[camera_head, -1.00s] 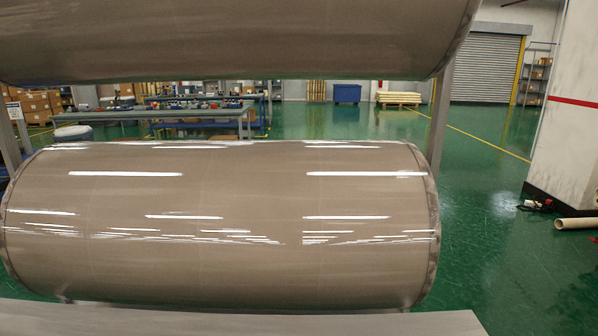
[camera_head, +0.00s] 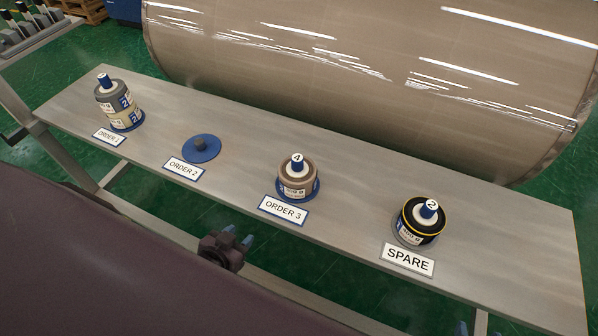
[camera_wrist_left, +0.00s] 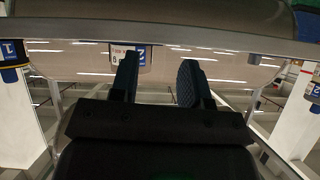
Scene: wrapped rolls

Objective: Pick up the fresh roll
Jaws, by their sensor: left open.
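The SPARE place holds a black roll (camera_head: 422,222) with a yellow band and a blue core cap marked 2. ORDER 3 holds a brown roll (camera_head: 297,178) with a cap marked 4. The far-left place holds a grey roll (camera_head: 113,94) on a cream one (camera_head: 120,114). No roll is visibly marked fresh. My left gripper (camera_head: 238,236) is open and empty, in front of the bench edge between ORDER 2 and ORDER 3. In the wrist view its fingers (camera_wrist_left: 157,72) are apart, a labelled roll beyond them. Blue tips at the bottom right may be my right gripper (camera_head: 479,329).
A large wrapped cylinder (camera_head: 390,70) lies close behind the bench (camera_head: 350,190). A dark rounded surface (camera_head: 90,270) fills the lower left. A tool rack stands at the upper left.

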